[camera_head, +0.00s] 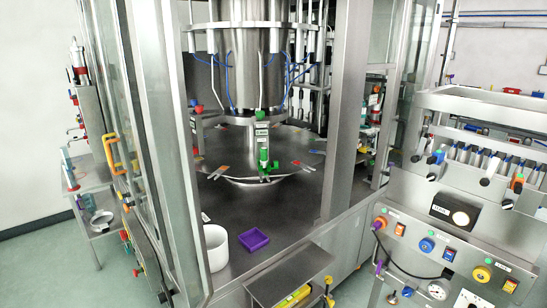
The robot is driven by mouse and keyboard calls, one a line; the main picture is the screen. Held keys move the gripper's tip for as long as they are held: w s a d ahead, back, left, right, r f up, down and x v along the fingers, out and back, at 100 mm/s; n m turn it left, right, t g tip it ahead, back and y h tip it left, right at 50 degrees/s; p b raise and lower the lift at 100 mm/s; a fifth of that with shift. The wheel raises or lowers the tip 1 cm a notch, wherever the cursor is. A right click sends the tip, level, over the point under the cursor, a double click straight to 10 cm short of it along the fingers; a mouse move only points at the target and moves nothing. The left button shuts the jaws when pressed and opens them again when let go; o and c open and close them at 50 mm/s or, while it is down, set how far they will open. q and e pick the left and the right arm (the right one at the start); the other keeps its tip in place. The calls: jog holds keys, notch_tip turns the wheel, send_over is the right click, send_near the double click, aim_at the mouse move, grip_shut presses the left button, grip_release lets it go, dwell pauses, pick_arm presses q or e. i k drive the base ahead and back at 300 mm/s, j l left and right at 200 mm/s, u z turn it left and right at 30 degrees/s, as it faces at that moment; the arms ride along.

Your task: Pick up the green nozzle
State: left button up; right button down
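A bright green piece (264,158), which looks like the green nozzle, is upright at the front of the round metal machine's hub, just above the shallow metal dish (264,181). A smaller green part (260,115) shows higher up on the metal bracket above it. I cannot tell how the green piece is fixed. Neither of my grippers nor my arms is in view.
A steel frame post (345,110) and a glass door with a yellow-orange handle (111,150) flank the opening. A white cylinder (216,250) and a purple tray (254,240) stand on the dark deck. A control panel (450,230) is at right.

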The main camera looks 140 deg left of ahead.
aim_at(264, 162)
jog(key=j+u, duration=0.1)
jog(key=u, duration=0.25)
jog(key=j+u, duration=0.1)
jog(key=u, duration=0.3)
jog(key=i+j+u, duration=0.1)
jog(key=u, duration=1.35)
jog(key=i+u, duration=0.1)
jog(key=u, duration=1.05)
jog(key=i+u, duration=0.1)
jog(key=u, duration=0.45)
jog(key=l+u, duration=0.1)
jog(key=u, duration=1)
jog(key=l+u, duration=0.1)
jog(key=u, duration=0.5)
jog(key=i+l+u, duration=0.15)
jog(key=l+u, duration=0.25)
jog(key=i+l+u, duration=0.1)
jog(key=l+u, duration=0.15)
jog(key=u, duration=0.15)
jog(key=l+u, duration=0.8)
jog(key=i+j, duration=0.05)
